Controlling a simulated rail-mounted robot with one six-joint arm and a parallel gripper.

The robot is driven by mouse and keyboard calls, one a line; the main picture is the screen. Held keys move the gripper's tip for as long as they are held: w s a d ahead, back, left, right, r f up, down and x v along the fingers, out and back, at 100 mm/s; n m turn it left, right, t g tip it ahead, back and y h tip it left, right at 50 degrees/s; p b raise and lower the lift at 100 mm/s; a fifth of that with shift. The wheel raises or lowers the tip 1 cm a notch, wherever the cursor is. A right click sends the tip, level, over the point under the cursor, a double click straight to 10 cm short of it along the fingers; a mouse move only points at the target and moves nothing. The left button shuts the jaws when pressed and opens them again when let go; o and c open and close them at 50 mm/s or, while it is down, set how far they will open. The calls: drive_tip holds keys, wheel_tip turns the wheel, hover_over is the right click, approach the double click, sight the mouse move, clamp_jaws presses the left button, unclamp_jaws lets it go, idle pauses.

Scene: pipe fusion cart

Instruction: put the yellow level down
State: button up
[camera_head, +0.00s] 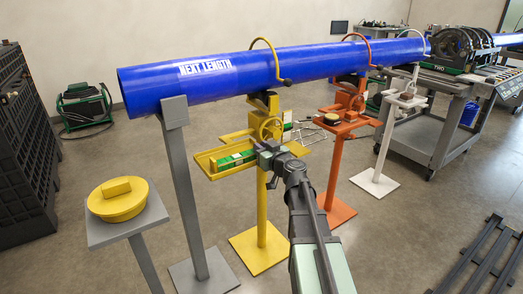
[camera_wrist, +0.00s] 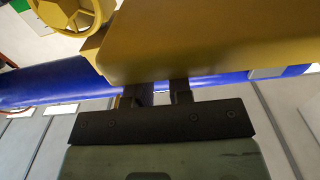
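No separate yellow level can be made out. My gripper (camera_head: 264,152) is at the front edge of the tray. In the wrist view its two dark fingers (camera_wrist: 160,92) stand a little apart, with their tips hidden by a yellow surface. Whether they hold anything is hidden.
A long blue pipe (camera_head: 330,62) runs above the stands. An orange stand (camera_head: 342,130) and a white stand (camera_head: 385,150) are to the right. A grey stand (camera_head: 185,190) and a grey pedestal with a yellow cap (camera_head: 117,203) are to the left.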

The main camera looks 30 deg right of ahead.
drive_tip(key=shift+o, duration=1.4)
drive_tip(key=shift+r+p, duration=0.3)
drive_tip(key=s+d, duration=0.1)
drive_tip(key=s, duration=1.1)
drive_tip(key=shift+d+f, duration=0.15)
drive_tip(key=shift+d, duration=0.05)
